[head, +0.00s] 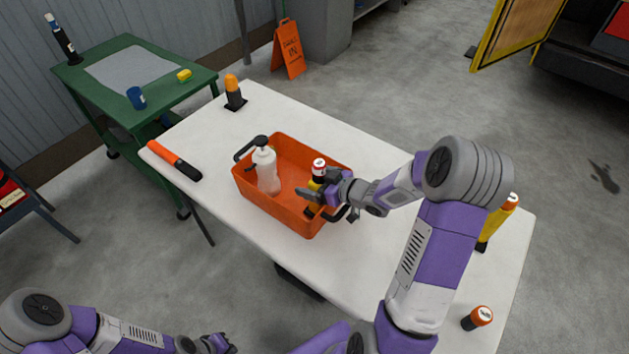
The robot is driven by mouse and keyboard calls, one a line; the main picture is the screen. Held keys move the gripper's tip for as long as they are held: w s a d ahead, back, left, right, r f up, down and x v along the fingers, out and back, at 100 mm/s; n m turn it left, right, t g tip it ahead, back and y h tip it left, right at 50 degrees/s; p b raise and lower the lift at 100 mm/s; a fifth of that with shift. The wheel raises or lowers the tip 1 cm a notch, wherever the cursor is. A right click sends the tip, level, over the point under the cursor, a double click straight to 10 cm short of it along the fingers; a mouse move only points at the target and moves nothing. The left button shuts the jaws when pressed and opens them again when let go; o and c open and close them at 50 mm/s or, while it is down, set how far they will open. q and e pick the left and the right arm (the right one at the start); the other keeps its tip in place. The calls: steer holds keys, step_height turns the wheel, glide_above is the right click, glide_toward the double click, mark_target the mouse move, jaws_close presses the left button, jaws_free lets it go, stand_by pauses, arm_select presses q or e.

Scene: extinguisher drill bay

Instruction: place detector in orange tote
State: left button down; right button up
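The orange tote (283,214) stands on the white table, with dark handles at its ends. A yellow detector (318,170) with a red and white top is upright at the tote's right part. My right gripper (318,196) reaches in from the right and appears shut around the detector's middle. The fingers partly hide it, and I cannot tell whether its base touches the tote floor. My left gripper (222,344) is low at the bottom edge, away from the table; its fingers are unclear.
On the white table (222,207) are an orange and black stick (174,160), an orange-topped black item (234,92), a yellow item (498,222) and an orange-topped cylinder (477,318). A green cart (135,75) stands behind left. The table's left front is clear.

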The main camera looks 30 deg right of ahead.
steer(key=shift+s+d+r, duration=0.1)
steer(key=shift+r, duration=0.15)
steer(key=p+v, duration=0.3)
steer(key=v, duration=0.7)
steer(key=shift+s+d+r+p, duration=0.1)
steer(key=shift+s+d+p, duration=0.05)
steer(key=shift+s+p, duration=0.15)
steer(key=shift+s+d+r, duration=0.15)
steer(key=shift+s, duration=0.35)
